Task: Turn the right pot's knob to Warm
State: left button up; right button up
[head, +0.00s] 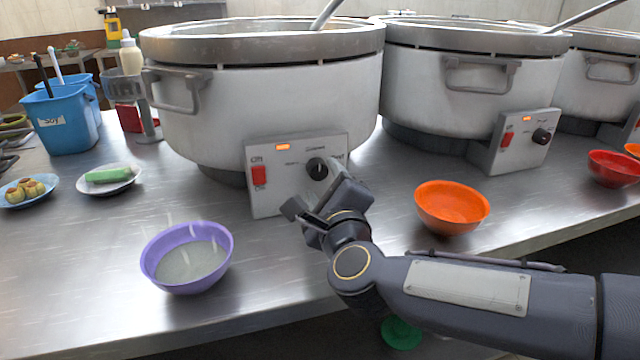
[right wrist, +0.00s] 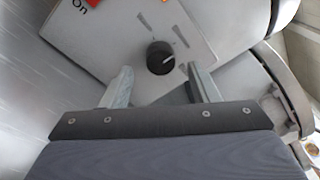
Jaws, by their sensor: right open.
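My right gripper (head: 318,192) is in front of the control panel (head: 265,190) of the large white pot (head: 260,105) at left centre. Its black round knob (head: 317,168) is partly beside the gripper; in the right wrist view the knob (right wrist: 160,58) sits ahead of and between the two open fingers, with no clear contact. The knob's pale mark points toward the right finger's side in that view. The panel has a red switch and a lit orange indicator. A second pot (head: 450,90) to the right has a similar knob (head: 541,136), with no gripper near. My left gripper is not in view.
A purple bowl (head: 160,270) and an orange bowl (head: 478,215) flank the gripper on the steel counter (head: 90,290). A red bowl (head: 612,172) and part of a third pot (head: 595,95) stand at right. Plates and a blue bin (head: 60,125) are at left.

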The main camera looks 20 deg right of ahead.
aim_at(318, 170)
jog(key=shift+w+d, duration=0.1)
jog(key=shift+w, duration=1.25)
jog(key=c, duration=1)
